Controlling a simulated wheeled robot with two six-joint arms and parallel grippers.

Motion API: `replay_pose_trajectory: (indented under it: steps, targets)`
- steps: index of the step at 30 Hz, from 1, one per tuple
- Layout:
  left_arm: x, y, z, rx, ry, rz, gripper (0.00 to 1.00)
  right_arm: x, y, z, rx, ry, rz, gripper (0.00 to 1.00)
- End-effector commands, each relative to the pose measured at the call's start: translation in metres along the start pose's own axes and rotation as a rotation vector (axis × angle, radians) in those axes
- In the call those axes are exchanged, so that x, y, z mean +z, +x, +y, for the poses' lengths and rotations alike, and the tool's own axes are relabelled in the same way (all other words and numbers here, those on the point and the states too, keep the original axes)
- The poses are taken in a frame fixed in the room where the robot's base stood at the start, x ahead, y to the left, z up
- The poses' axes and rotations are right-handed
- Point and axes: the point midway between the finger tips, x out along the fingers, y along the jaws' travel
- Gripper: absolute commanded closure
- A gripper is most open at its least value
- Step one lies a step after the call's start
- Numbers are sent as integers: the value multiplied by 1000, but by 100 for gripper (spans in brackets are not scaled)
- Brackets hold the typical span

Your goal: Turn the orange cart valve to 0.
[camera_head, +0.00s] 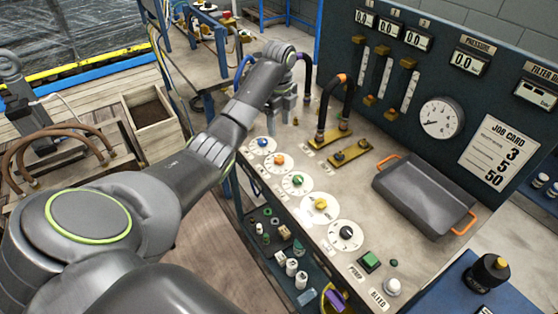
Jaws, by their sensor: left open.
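The orange valve (279,160) is a small orange knob on a round white dial, second in a row of dials along the bench's front edge. Its setting is too small to read. My left gripper (281,122) is open and points down, above the bench beyond the blue valve (262,142). Nothing shows between its fingers, and it is apart from the orange valve. My left forearm runs just left of the dials without covering the orange knob. My right gripper is not in view.
Green (297,180), yellow (320,204) and black (346,232) knobs continue the row nearer to me. A black hose (346,95) arches behind the dials from a brass plate. A grey tray (424,195) lies to the right, near a green button (370,261).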

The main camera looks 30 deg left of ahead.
Motion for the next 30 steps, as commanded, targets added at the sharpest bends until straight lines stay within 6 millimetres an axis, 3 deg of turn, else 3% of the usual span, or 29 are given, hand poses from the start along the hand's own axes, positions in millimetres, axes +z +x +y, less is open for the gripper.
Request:
replay_pose_trajectory:
  steps: [3, 18, 24, 30]
  targets:
    - [0, 20, 0, 0, 0, 0, 49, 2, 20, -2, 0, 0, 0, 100]
    - [0, 112, 1, 3, -2, 1, 49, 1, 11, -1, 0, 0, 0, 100]
    - [0, 128, 0, 1, 0, 0, 49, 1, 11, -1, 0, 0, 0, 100]
    - [0, 130, 0, -1, 0, -1, 49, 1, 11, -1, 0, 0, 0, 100]
